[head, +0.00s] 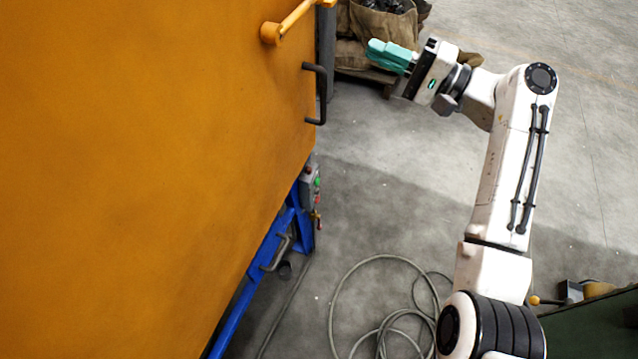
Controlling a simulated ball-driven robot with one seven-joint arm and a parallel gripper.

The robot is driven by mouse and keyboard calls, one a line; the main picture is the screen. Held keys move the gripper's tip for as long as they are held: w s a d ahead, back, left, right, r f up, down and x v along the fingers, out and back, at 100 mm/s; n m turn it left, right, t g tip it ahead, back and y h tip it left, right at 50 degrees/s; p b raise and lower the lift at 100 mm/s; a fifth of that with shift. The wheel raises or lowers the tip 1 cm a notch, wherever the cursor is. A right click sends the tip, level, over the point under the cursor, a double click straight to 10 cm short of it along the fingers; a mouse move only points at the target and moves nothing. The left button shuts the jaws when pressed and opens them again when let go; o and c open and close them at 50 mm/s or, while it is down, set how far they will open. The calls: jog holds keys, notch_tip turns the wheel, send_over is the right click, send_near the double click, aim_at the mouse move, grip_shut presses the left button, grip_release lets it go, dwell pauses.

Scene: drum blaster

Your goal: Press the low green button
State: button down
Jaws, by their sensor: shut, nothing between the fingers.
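A small grey control box (308,188) sits on the blue frame at the right edge of the orange machine. A small green button (317,183) shows on its side, with a reddish one (318,199) below it. My gripper (374,50) has teal fingers, which are together with nothing between them. It points left, well above the box in the picture and to its right, and touches nothing that I can see. The button face is seen at a steep angle and is very small.
The orange machine body (140,170) fills the left side, with a black handle (317,93) and an orange lever (290,22) sticking out. Sacks on a pallet (375,30) stand behind my gripper. A coiled cable (350,275) lies on the floor. Open floor lies right of the box.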

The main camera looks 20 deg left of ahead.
aim_at(317, 181)
notch_tip(317, 181, down, 44)
jog(key=d+m+t+h+b, duration=0.1)
jog(key=t+h+b, duration=0.8)
jog(key=b, duration=1)
jog(key=shift+s+d+f+m+t, duration=0.2)
jog(key=shift+d+m+t, duration=0.05)
jog(key=shift+m+t, duration=0.15)
jog(key=shift+a, duration=0.1)
jog(key=a+p, duration=0.1)
jog(key=a, duration=0.7)
jog(key=shift+a, duration=0.3)
jog(key=shift+a, duration=0.1)
jog(key=shift+a, duration=0.35)
